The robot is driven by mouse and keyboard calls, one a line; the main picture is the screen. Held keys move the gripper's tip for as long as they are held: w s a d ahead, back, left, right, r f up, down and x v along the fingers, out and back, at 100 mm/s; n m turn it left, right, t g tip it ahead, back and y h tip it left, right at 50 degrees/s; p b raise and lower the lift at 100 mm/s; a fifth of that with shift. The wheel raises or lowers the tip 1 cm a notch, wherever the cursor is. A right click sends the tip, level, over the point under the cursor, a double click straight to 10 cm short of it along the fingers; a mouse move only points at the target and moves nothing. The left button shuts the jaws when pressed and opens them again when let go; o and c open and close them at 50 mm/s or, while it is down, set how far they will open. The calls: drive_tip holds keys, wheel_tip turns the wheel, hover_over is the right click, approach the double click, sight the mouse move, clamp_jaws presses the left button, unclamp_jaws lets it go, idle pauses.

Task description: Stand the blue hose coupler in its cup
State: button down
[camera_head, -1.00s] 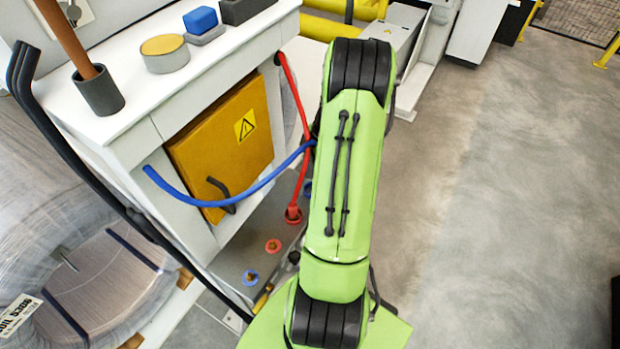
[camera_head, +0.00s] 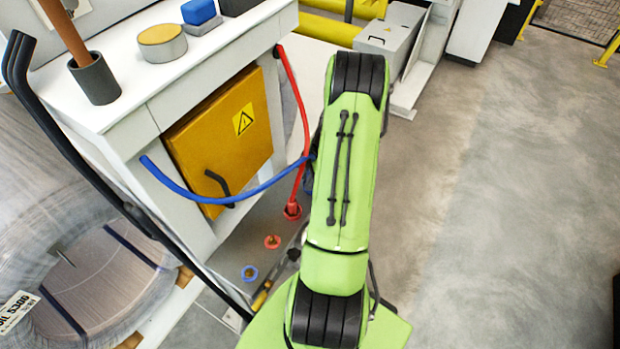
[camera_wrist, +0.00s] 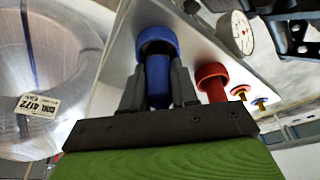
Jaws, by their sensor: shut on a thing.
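In the wrist view my gripper (camera_wrist: 158,95) is shut on the blue hose coupler (camera_wrist: 158,82), whose narrow blue body shows between the two dark fingers. The wider blue cup (camera_wrist: 156,40) shows at the coupler's far end, on the pale panel. The coupler looks lined up with the cup and its far end meets the rim; how deep it sits I cannot tell. In the head view my green arm hides the gripper, coupler and cup. The blue hose (camera_head: 225,198) runs from the cabinet and passes behind the arm.
A red coupler (camera_wrist: 215,90) stands close beside my gripper, and its red hose (camera_head: 298,120) hangs down to it. Red-ringed (camera_head: 272,242) and blue-ringed (camera_head: 250,273) brass fittings lie nearby. A gauge (camera_wrist: 236,35) is behind. A wrapped coil (camera_head: 85,270) stands left; floor at right is clear.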

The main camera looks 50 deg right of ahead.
drive_tip(key=shift+s+a+f, duration=0.25)
drive_tip(key=shift+f, duration=0.25)
drive_tip(key=c, duration=0.9)
unclamp_jaws()
drive_tip(key=shift+f, duration=0.1)
drive_tip(key=shift+o, duration=0.2)
drive_tip(key=w+d+p+v, duration=0.1)
drive_tip(key=p+v, duration=0.1)
drive_tip(key=v, duration=1.1)
drive_tip(key=w+a+r+m+h, duration=0.1)
drive_tip(key=w+a+r+m, duration=0.15)
drive_tip(key=a+r, duration=0.5)
drive_tip(key=w+a+r+m+h, duration=0.1)
drive_tip(key=w+a+r, duration=0.2)
drive_tip(key=a+r, duration=0.45)
drive_tip(key=s+a+r+m+t, duration=0.1)
drive_tip(key=s+a+r+m, duration=0.1)
drive_tip(key=s+a, duration=0.4)
drive_tip(key=s+a+r+m+t, duration=0.2)
drive_tip(key=s+a+m, duration=0.2)
drive_tip(key=a, duration=0.8)
drive_tip(key=shift+s+a, duration=0.25)
drive_tip(key=shift+s, duration=0.85)
